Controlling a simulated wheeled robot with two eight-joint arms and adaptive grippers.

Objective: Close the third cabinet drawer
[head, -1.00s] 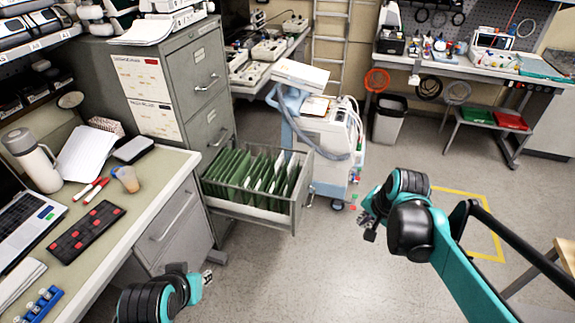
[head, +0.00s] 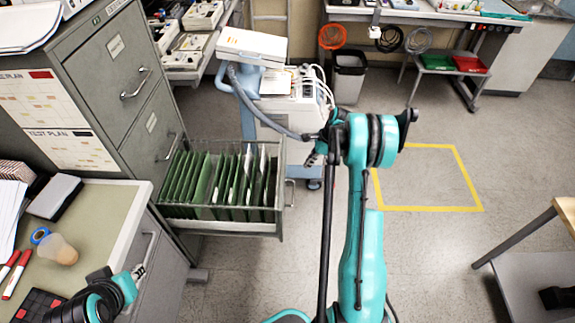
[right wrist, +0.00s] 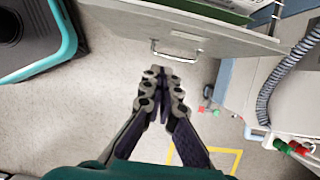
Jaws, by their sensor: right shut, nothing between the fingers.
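The grey filing cabinet (head: 112,58) stands at the left of the head view. Its third drawer (head: 228,227) is pulled out and full of green hanging folders (head: 215,180). The drawer's handle (head: 290,192) is on its front, which faces right; it also shows in the right wrist view (right wrist: 180,52). My right gripper (head: 313,158) is just off the drawer front; in the right wrist view its fingertips (right wrist: 161,72) are together and empty, close to the handle. My left gripper (head: 138,272) is low at the left, by the desk; its fingers are too small to read.
A blue and white medical cart (head: 290,108) with a corded hose stands right behind the open drawer. The desk (head: 95,225) is at the left front. A yellow floor square (head: 430,208) and open floor lie to the right. A wooden-edged table (head: 540,235) is at the far right.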

